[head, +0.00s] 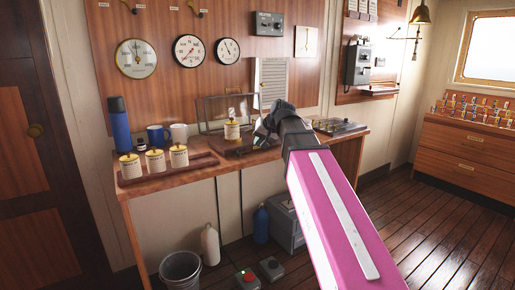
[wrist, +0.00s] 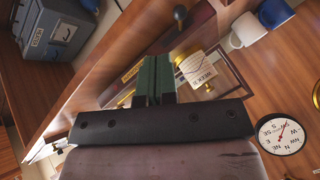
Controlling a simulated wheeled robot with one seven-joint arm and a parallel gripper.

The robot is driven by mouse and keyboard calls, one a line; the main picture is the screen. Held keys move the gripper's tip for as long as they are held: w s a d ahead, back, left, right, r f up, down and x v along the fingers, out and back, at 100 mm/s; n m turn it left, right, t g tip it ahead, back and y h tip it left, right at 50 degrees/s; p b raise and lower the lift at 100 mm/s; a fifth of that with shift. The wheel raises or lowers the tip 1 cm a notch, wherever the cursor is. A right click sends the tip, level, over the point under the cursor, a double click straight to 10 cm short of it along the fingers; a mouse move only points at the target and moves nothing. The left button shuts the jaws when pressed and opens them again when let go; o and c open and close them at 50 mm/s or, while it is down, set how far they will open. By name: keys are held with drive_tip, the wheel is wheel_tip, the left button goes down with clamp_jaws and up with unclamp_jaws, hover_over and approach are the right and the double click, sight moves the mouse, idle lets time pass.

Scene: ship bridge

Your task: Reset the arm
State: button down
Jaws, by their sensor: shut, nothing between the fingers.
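My pink arm reaches in from the lower right of the head view. My gripper (head: 262,132) is over the wooden desk, at the right of a canister with a yellow lid (head: 232,131). The arm partly hides the gripper there. In the wrist view my gripper (wrist: 153,82) shows its dark green fingers pressed together, with nothing between them. The same canister (wrist: 198,70), with a partly readable label, appears just beyond the fingers. I cannot tell whether the fingers touch anything.
The desk (head: 170,193) carries a tray (head: 205,167) with several yellow-lidded canisters, a blue flask (head: 119,124), a blue mug (head: 157,137) and a white mug (head: 179,132). Gauges hang above. A bucket (head: 181,270) and bottles stand below. Floor at the right (head: 440,215) is clear.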

drive_tip(key=shift+s+d+r, duration=0.15)
drive_tip(key=shift+s+r, duration=0.05)
drive_tip(key=shift+r, duration=0.1)
drive_tip(key=shift+f, duration=0.1)
drive_tip(key=s+d+f+g+h, duration=0.1)
drive_tip(key=s+d+f, duration=0.15)
drive_tip(key=f, duration=0.55)
drive_tip(key=s+d+f+g+h, duration=0.1)
drive_tip(key=d+f, duration=0.2)
drive_tip(key=f, duration=0.5)
drive_tip(key=s+d+f+g+h, duration=0.1)
drive_tip(key=d+f, duration=0.2)
drive_tip(key=f, duration=0.5)
drive_tip(key=s+d+f+g+h, duration=0.1)
drive_tip(key=s+d+f, duration=0.2)
drive_tip(key=f, duration=0.6)
drive_tip(key=s+d+f+g+h, duration=0.1)
drive_tip(key=s+d+f, duration=0.2)
drive_tip(key=s+f, duration=0.5)
drive_tip(key=shift+s+d+f+m+g+h, duration=0.25)
drive_tip(key=shift+d+f+m+g+h, duration=0.05)
drive_tip(key=shift+d+f+h, duration=0.1)
